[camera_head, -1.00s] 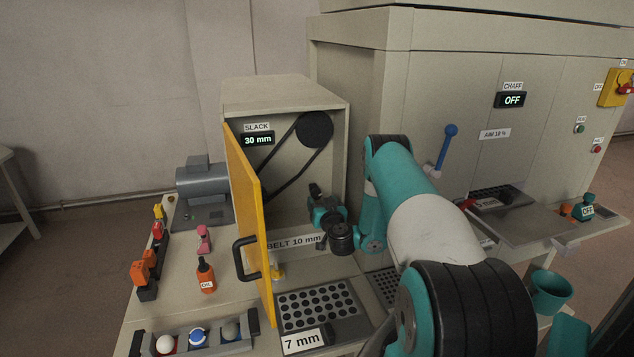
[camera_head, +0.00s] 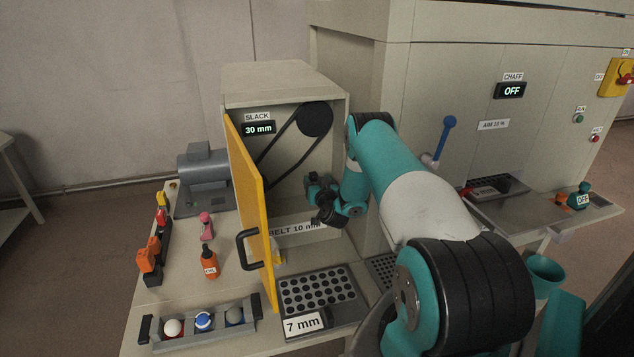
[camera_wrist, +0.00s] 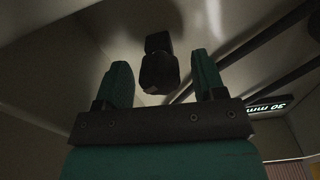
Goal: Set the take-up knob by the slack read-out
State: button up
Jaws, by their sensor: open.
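The slack read-out (camera_head: 258,128) on the cabinet's back wall shows 30 mm. It also shows upside down at the right of the wrist view (camera_wrist: 265,105). In the wrist view a dark knob-like part (camera_wrist: 158,72) stands ahead of my gripper (camera_wrist: 162,78), between the lines of its two teal fingers. The fingers are open, with a gap on each side of it. In the head view my gripper (camera_head: 316,184) is inside the open cabinet, below the black pulley (camera_head: 315,118). The knob cannot be made out clearly there.
The yellow door (camera_head: 250,205) stands open at the cabinet's left. A BELT 10 mm label (camera_head: 294,229) is on a low ledge below my gripper. A perforated plate (camera_head: 318,290) and a 7 mm sign (camera_head: 304,324) are in front. The belt (camera_head: 285,150) runs behind.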

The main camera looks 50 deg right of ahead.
jog(key=c, duration=0.9)
jog(key=shift+f+m+b, duration=0.1)
jog(key=shift+m+b, duration=0.2)
